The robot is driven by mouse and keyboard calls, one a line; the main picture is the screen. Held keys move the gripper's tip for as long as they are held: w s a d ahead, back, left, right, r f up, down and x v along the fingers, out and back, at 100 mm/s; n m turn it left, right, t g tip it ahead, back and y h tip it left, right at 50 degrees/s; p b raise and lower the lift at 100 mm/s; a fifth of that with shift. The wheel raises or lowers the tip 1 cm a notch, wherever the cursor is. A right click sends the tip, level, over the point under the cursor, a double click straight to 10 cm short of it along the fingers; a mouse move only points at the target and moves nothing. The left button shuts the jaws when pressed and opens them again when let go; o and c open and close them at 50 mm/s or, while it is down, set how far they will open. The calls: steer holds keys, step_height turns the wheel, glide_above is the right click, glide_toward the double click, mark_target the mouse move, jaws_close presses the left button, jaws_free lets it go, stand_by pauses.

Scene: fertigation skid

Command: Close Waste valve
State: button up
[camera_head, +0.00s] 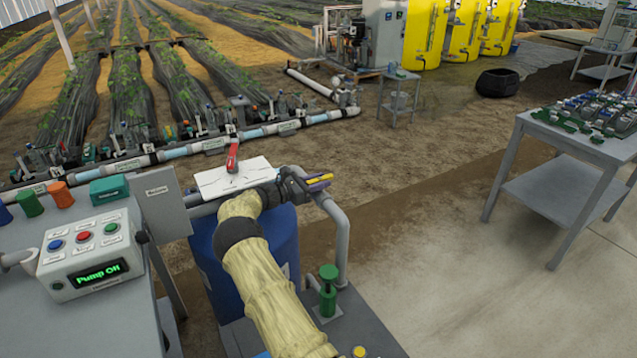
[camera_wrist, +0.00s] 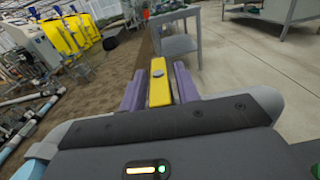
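A yellow lever handle (camera_head: 318,180) with a grey bolt lies between the purple fingers of my gripper (camera_head: 322,182), above the grey pipe by the blue barrel. In the wrist view, the yellow handle (camera_wrist: 159,88) runs between the two fingers (camera_wrist: 159,84), with what look like narrow gaps on its sides. The gripper is open around it; firm contact does not show. My arm and gripper hide the valve body. I cannot read a Waste label there, so I cannot confirm which valve this is.
A red lever (camera_head: 232,155) stands up by a white panel (camera_head: 236,177) left of my gripper. A green valve (camera_head: 328,290) is below it, beside a bent grey pipe (camera_head: 341,235). A grey table (camera_head: 560,190) stands right; the floor between is clear.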

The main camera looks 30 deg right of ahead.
steer(key=shift+o, duration=0.2)
steer(key=w+a, duration=0.1)
steer(key=a, duration=1.6)
steer(key=shift+w+a+p, duration=0.2)
steer(key=shift+w+p, duration=0.05)
steer(key=shift+p, duration=0.15)
steer(key=shift+d, duration=0.1)
